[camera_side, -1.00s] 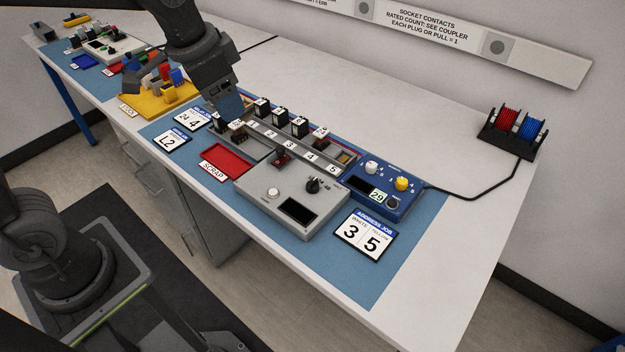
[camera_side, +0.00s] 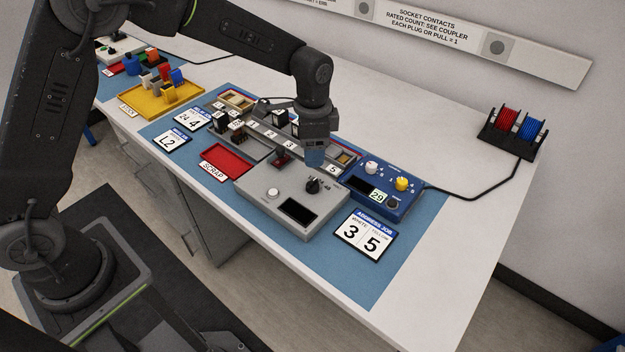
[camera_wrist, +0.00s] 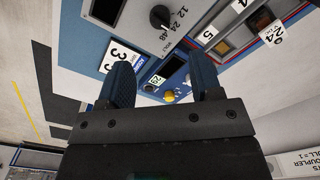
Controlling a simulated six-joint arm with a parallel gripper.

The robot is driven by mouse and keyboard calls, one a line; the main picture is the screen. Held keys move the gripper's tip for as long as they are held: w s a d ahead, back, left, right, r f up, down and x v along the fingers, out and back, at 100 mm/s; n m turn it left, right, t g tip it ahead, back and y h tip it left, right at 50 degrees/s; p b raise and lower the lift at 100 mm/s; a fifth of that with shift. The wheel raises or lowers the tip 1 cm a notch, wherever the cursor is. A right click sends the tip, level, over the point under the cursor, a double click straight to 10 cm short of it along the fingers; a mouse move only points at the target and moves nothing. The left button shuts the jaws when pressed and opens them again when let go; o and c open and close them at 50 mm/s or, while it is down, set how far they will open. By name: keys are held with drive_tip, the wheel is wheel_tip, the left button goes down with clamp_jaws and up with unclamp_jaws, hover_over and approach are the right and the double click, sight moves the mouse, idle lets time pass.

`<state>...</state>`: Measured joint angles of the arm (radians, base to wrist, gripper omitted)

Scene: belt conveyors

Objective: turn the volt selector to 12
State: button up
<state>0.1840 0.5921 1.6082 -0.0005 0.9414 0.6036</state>
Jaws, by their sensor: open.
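The volt selector is a black knob (camera_side: 313,186) on the grey meter box (camera_side: 262,205). In the wrist view the knob (camera_wrist: 160,17) shows at the top, with 12, 24 and 48 printed beside it. A pale mark on the knob seems to face the 48 side, but it is too small to be sure. My gripper (camera_side: 315,158) is above and just behind the knob in the side view, apart from it and pointing down. In the wrist view my gripper (camera_wrist: 160,64) has its two blue fingers spread with nothing held between them.
A blue box (camera_side: 385,195) with white and yellow knobs stands right of the grey box. A numbered rail (camera_side: 290,143) with black blocks runs behind it. A red scrap tray (camera_side: 222,160) is left. An address card (camera_side: 365,238) lies in front.

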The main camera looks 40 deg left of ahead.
sight(313, 181)
wheel_tip(313, 181, down, 10)
drive_tip(key=shift+f, duration=0.1)
idle(0.4)
drive_tip(key=c, duration=0.9)
drive_tip(key=shift+n, duration=0.4)
drive_tip(key=n, duration=0.3)
drive_tip(key=shift+n, duration=2.6)
